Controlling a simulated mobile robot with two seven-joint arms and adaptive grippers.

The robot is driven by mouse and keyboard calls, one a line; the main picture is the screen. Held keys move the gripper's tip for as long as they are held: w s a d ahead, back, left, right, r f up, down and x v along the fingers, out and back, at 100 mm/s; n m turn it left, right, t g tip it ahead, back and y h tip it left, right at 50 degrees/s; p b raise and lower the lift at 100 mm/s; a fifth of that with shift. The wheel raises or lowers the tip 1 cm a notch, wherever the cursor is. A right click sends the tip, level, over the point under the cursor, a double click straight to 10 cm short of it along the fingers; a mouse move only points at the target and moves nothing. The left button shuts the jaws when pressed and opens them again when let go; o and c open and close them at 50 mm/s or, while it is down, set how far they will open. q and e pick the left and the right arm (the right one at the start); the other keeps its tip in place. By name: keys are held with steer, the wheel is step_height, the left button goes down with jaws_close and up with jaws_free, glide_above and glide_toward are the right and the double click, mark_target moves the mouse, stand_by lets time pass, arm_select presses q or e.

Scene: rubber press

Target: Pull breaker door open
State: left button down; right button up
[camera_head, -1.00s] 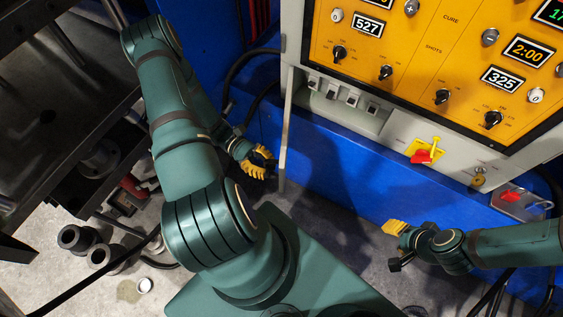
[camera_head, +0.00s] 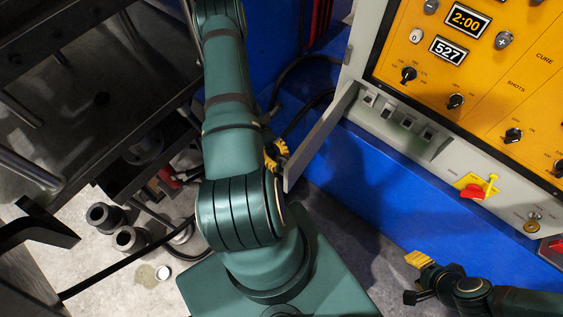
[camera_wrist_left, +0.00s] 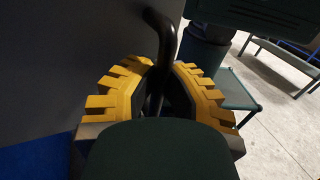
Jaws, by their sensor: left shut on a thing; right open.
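The breaker door (camera_head: 318,137) is a thin grey panel at the left end of the press's control box in the head view. It stands swung out, away from a row of breaker switches (camera_head: 405,121). My left gripper (camera_head: 276,153) is at the door's free edge, partly hidden by my left arm. In the left wrist view its yellow fingers (camera_wrist_left: 163,92) are shut around a black bent handle (camera_wrist_left: 160,45), beside the dark grey door face (camera_wrist_left: 75,60). My right gripper (camera_head: 420,260) is open and empty at the lower right, apart from the box.
The orange control panel (camera_head: 480,60) has knobs and displays. A red switch on a yellow plate (camera_head: 475,190) sits below it. Black cables (camera_head: 300,75) hang behind the door. A dark metal rack (camera_head: 90,90) stands close on the left.

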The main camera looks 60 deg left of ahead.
stand_by(0.3)
arm_select(q)
steer(key=c, duration=1)
jaws_free()
steer(key=shift+a, duration=0.15)
steer(key=a, duration=0.7)
steer(key=shift+w+a, duration=0.15)
steer(key=shift+w, duration=0.1)
